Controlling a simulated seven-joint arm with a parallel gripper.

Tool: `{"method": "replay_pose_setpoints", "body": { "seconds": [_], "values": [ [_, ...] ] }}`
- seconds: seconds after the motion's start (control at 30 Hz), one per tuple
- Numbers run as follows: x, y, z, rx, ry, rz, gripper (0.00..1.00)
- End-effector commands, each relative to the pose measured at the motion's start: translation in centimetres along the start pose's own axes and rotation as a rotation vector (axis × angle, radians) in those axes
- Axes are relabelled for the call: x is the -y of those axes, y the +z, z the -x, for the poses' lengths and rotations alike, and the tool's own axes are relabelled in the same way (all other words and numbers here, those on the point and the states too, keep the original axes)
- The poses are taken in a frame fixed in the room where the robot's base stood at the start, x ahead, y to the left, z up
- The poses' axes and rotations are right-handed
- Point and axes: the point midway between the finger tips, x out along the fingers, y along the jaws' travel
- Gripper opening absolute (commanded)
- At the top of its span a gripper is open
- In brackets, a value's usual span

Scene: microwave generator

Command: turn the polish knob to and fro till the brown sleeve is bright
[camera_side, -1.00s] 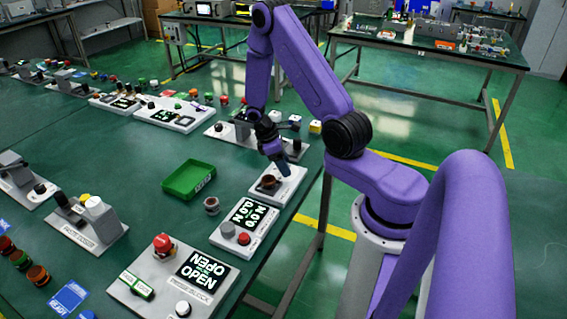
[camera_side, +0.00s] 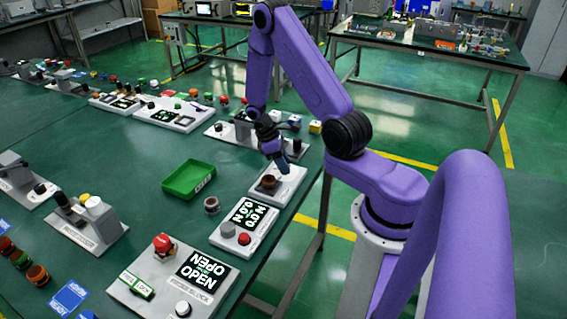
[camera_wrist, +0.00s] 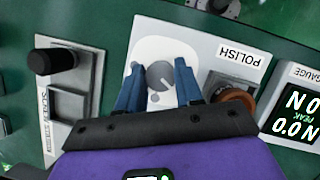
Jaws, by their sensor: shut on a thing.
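The polish station (camera_side: 284,190) is a pale plate at the table's edge, labelled POLISH in the wrist view (camera_wrist: 238,57). Its grey round knob (camera_wrist: 160,75) with a dark pointer line sits between the two blue fingers of my gripper (camera_wrist: 157,82). My gripper (camera_side: 284,171) points down over the plate in the side view and is shut on the knob; the fingers hide part of it. The brown sleeve (camera_wrist: 236,101) stands upright in a dark holder on the same plate, right of the knob in the wrist view. It also shows in the side view (camera_side: 268,182), brown and rather dull.
A gauge box with a display (camera_side: 248,214) stands close to the polish plate. A green tray (camera_side: 188,179) and a small grey-brown ring part (camera_side: 212,204) lie nearby. A block with a black knob (camera_wrist: 55,61) stands left in the wrist view. The table between is clear.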

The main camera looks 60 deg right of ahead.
Motion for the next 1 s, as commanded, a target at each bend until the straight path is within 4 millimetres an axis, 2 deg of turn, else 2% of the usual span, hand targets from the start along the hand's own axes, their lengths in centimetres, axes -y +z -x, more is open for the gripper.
{"method": "replay_pose_setpoints", "body": {
  "seconds": [0.7, 1.0],
  "values": [
    [-0.28, 0.08, 0.05, 0.000, -0.248, -0.602, 0.05],
    [-0.35, 0.10, 0.07, -0.001, -0.332, -0.804, 0.05]
  ]
}}
